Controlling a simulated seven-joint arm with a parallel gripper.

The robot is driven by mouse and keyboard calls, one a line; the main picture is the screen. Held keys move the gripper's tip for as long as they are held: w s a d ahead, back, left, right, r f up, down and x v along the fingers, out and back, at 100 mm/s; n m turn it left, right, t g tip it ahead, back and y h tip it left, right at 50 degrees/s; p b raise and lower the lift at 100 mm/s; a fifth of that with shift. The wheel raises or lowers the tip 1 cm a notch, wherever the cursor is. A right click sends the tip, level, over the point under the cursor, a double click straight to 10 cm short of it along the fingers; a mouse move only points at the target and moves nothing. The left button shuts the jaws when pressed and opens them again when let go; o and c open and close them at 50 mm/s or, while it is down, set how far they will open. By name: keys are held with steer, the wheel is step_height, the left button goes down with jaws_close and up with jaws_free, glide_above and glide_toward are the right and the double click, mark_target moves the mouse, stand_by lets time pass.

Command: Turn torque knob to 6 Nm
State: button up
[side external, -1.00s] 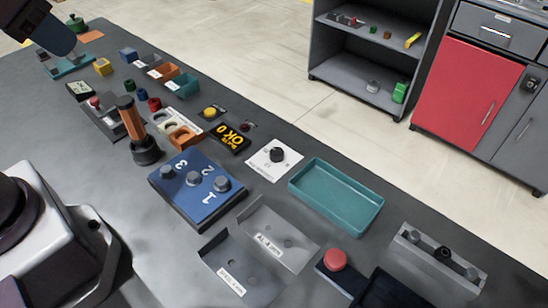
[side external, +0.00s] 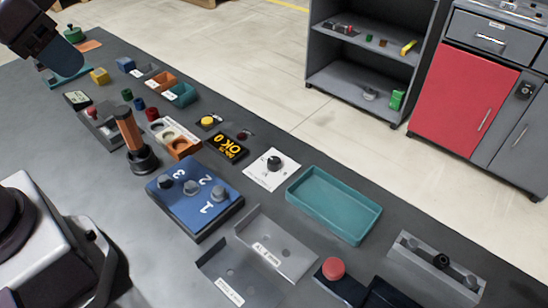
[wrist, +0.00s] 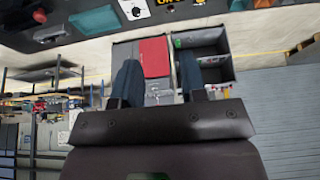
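The torque knob (side external: 275,163) is a black round knob on a white marked plate (side external: 264,179), behind the blue block and left of the teal tray. Its scale is too small to read. A white plate with a dark knob (wrist: 136,11) also shows upside down at the top of the wrist view. My gripper is far from the knob, at the top left of the side view, where a blue finger (side external: 66,58) shows. In the wrist view my gripper (wrist: 158,75) has its two blue fingers apart with nothing between them.
An orange-handled tool (side external: 130,132) stands upright in a black holder. A blue numbered block (side external: 205,222), a display (side external: 228,148) with yellow text, a teal tray (side external: 318,225), grey metal brackets (side external: 285,262) and a red button (side external: 334,268) surround the knob plate.

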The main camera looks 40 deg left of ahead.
steer(key=o, duration=0.3)
steer(key=w+d+f+m+g, duration=0.2)
steer(key=w+d+f+g, duration=0.2)
steer(key=w+f, duration=0.3)
steer(key=w, duration=0.5)
steer(key=shift+w+f+m, duration=0.2)
steer(key=shift+m, duration=0.2)
steer(key=m+g, duration=0.1)
steer(key=m, duration=0.5)
glide_above(274, 160)
steer(key=shift+f, duration=7.15)
step_height(274, 160, down, 12)
steer(key=shift+c, duration=0.4)
steer(key=c, duration=0.8)
